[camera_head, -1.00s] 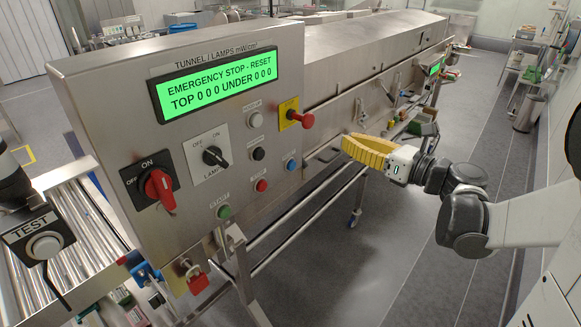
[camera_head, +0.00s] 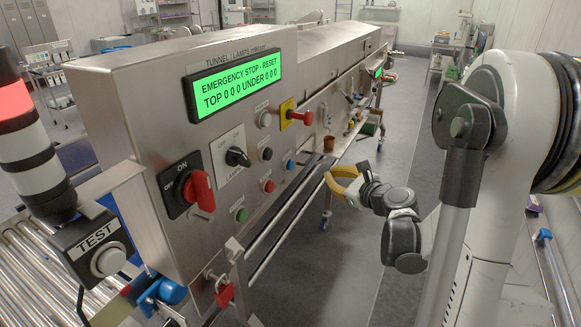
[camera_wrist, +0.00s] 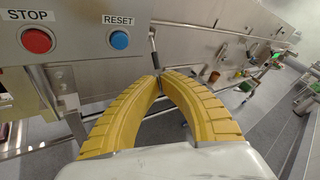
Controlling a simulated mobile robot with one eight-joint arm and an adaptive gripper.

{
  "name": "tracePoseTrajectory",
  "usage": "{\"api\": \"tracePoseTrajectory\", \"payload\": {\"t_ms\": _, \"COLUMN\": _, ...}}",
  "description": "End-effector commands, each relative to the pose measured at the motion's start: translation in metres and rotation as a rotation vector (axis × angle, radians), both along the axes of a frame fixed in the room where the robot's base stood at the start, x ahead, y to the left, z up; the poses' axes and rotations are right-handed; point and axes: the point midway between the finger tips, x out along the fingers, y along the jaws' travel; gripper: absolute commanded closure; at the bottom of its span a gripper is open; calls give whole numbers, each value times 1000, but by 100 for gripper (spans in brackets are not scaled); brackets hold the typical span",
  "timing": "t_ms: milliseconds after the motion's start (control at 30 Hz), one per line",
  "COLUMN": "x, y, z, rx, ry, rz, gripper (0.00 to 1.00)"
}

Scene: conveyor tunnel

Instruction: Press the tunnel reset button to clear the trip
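The reset button is a blue round button below a RESET label in the wrist view (camera_wrist: 120,40), at upper left, and it also shows on the control panel in the head view (camera_head: 290,164). Its face is uncovered. My gripper (camera_head: 329,175) has yellow curved fingers and is to the right of the blue button, apart from it. In the wrist view the fingertips (camera_wrist: 159,78) meet with nothing between them, below and right of the button. The green display (camera_head: 236,86) reads EMERGENCY STOP - RESET, TOP 0 0 0 UNDER 0 0 0.
A red STOP button (camera_wrist: 37,40) sits left of RESET. A red emergency stop (camera_head: 303,117) on a yellow plate sticks out above the blue button. A red rotary switch (camera_head: 199,188) and TEST box (camera_head: 97,250) are at left. Grey floor (camera_head: 350,267) is open at right.

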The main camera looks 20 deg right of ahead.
Motion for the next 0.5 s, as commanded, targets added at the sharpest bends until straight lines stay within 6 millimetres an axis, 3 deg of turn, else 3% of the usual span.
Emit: {"api": "tracePoseTrajectory", "payload": {"t_ms": 500, "x": 48, "y": 39, "z": 1, "rx": 1, "ry": 0, "rz": 4, "gripper": 100}}
